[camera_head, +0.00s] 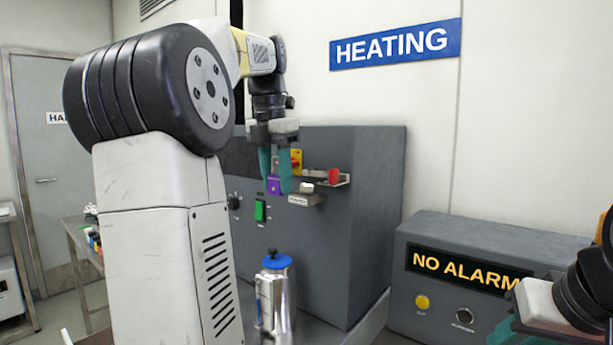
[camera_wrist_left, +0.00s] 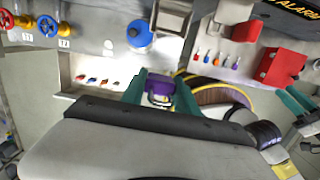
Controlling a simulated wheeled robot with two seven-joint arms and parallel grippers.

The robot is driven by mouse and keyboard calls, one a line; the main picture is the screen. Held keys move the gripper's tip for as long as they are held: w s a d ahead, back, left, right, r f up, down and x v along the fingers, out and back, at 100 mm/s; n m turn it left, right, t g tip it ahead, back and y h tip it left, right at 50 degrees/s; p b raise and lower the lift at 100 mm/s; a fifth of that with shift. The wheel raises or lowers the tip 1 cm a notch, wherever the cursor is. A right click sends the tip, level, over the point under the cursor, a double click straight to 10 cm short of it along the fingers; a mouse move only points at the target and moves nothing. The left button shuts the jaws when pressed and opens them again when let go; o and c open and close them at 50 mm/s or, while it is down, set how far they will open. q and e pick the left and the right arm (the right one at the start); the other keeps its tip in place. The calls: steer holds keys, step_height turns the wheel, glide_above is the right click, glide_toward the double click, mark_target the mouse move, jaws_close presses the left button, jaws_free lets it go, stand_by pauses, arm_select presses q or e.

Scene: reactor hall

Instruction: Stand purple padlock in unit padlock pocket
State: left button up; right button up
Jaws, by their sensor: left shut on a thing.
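The purple padlock (camera_head: 274,186) is between the teal fingers of my left gripper (camera_head: 276,184), in front of the grey heating unit. In the left wrist view the padlock (camera_wrist_left: 158,96) also shows between the fingers, its lower part hidden. A small grey labelled bracket (camera_head: 304,201), which looks like the unit's padlock pocket, sticks out just right of and slightly below the padlock. I cannot see into it. The padlock appears apart from it. My right gripper (camera_head: 510,330) is only partly in view at the lower right, and its fingertips are cut off.
The heating unit (camera_head: 370,215) carries a red block (camera_head: 334,176) on a small ledge, a yellow-and-red switch (camera_head: 296,160) and a green switch (camera_head: 260,211). A steel flask with a blue cap (camera_head: 277,261) stands below. The alarm box (camera_head: 470,240) is at right.

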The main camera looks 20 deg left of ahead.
arm_select(q)
steer(key=shift+r, duration=0.15)
steer(key=shift+w+d+f, duration=0.2)
steer(key=shift+w+d, duration=0.25)
steer(key=shift+w, duration=0.9)
steer(key=shift+w+d+f, duration=0.25)
steer(key=shift+w+d, duration=0.25)
steer(key=shift+w, duration=0.85)
steer(key=shift+w+d+f, duration=0.2)
steer(key=shift+w+d, duration=0.25)
steer(key=shift+w, duration=1)
steer(key=shift+w+d, duration=0.1)
steer(key=shift+d, duration=0.1)
